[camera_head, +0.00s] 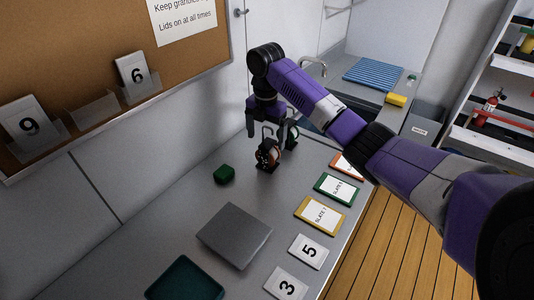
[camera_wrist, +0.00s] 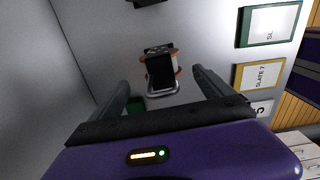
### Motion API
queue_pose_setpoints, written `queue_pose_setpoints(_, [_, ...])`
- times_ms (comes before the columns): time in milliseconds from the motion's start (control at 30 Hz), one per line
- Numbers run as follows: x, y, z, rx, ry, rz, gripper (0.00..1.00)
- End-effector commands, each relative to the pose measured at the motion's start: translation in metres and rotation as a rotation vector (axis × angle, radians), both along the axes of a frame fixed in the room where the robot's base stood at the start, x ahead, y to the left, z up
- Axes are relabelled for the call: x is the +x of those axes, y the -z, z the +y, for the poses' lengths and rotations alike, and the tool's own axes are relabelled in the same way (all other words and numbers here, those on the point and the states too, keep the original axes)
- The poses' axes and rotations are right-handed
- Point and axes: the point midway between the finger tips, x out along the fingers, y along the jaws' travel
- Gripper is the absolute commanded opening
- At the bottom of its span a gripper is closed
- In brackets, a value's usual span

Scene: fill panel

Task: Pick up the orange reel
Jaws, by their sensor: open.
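The orange reel (camera_head: 267,153) stands on the grey worktop near the back, on a small dark base. In the wrist view the reel (camera_wrist: 176,55) shows copper-orange edges around a black and pale body, with a metal loop at its near end. My gripper (camera_head: 270,131) is above the reel, pointing down, with its fingers apart. In the wrist view my open gripper (camera_wrist: 160,84) has one finger to each side of the reel's near end. No contact is visible, and the exact height gap cannot be told.
A second dark item with green (camera_head: 292,138) stands just behind the reel. A grey plate (camera_head: 234,235), a teal tray (camera_head: 185,281) and slates, including a yellow-framed one (camera_head: 319,215), lie nearer. The wall (camera_head: 150,170) borders the left.

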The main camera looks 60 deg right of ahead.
Motion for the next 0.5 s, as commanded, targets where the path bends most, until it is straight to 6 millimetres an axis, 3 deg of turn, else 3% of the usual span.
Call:
queue_pose_setpoints(233, [-0.003, 0.033, -0.001, 0.001, 0.000, 0.002, 0.91])
queue_pose_setpoints(500, [-0.003, 0.041, -0.001, -0.001, -0.001, 0.001, 0.91])
